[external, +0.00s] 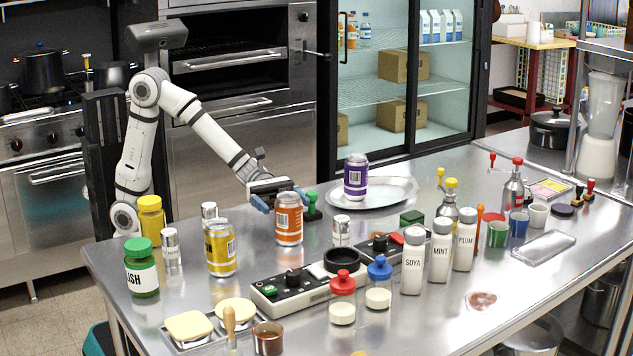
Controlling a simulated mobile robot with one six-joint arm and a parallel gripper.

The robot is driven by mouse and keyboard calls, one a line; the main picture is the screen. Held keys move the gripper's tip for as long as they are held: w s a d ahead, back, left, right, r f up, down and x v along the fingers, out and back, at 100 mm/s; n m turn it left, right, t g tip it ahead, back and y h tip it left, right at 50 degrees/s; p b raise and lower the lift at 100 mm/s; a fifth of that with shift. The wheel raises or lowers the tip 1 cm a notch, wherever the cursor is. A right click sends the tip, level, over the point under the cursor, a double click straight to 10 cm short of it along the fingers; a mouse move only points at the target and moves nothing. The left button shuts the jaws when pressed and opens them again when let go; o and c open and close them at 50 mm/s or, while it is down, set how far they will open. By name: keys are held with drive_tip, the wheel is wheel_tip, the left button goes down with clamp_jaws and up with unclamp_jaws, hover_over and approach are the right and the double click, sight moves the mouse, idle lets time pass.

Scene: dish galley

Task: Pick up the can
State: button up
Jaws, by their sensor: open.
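Three cans are on the steel counter. An orange can (289,222) stands upright near the middle. A yellow can (220,252) stands upright to its left and nearer the camera. A purple can (355,176) stands on a round silver tray (390,191) farther back. My gripper (281,201) is open at the top of the orange can, with its blue fingertips showing to the left and right of the can's upper part. I cannot tell whether the fingers touch it.
Small silver shakers (341,230) stand close to the orange can. A green-lidded jar (141,267) stands left. White bottles (413,261) stand right.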

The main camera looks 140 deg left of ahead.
drive_tip(key=shift+w+d, duration=0.15)
drive_tip(key=shift+w, duration=0.75)
drive_tip(key=shift+c, duration=0.3)
drive_tip(key=c, duration=1.2)
drive_tip(key=shift+r, duration=0.1)
drive_tip(key=shift+c, duration=0.3)
drive_tip(key=shift+r, duration=0.1)
